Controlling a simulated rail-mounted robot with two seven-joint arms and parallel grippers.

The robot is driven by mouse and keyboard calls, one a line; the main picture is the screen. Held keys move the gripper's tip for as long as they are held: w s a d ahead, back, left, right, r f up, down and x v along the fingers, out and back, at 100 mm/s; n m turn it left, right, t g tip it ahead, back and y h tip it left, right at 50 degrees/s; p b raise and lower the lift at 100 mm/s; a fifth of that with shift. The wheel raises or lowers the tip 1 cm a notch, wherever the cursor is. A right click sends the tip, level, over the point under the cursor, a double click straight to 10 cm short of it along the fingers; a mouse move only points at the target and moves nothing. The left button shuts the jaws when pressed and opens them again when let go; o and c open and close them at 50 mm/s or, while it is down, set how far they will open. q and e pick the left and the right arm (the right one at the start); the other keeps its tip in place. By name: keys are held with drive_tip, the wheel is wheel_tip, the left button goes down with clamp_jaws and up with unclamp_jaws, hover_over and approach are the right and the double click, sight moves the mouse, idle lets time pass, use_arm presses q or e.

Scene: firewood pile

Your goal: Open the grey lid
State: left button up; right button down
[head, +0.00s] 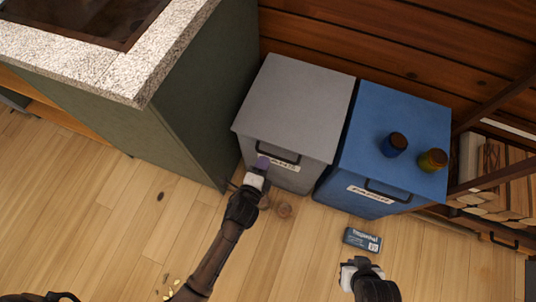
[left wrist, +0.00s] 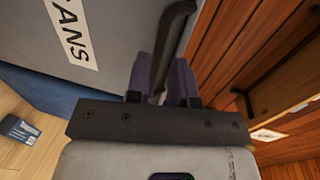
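The grey lid (head: 296,100) lies flat and closed on a grey bin (head: 290,178) in the middle of the head view. Its dark bar handle (head: 279,152) is on the front edge, above a white label that is partly hidden. My left gripper (head: 262,164) is at the left end of this handle. In the left wrist view the handle (left wrist: 176,35) runs between the two purple fingers (left wrist: 162,80), which stand close on either side of it. My right gripper (head: 358,268) is low over the floor, away from the lid; its fingers do not show clearly.
A blue bin (head: 392,125) with two small jars (head: 396,143) (head: 433,160) on its lid stands right of the grey one. A green cabinet (head: 200,105) stands close on the left. A dark box (head: 362,240) lies on the floor. Stacked firewood (head: 505,180) is at right.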

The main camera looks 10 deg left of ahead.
sight(268, 154)
use_arm(q)
drive_tip(key=b+x, duration=0.1)
drive_tip(key=x, duration=0.3)
drive_tip(key=shift+w+f, duration=0.1)
drive_tip(key=shift+w, duration=0.05)
drive_tip(key=shift+w+b, duration=0.15)
drive_tip(key=shift+b, duration=0.15)
drive_tip(key=shift+c, duration=0.4)
drive_tip(key=c, duration=0.3)
clamp_jaws()
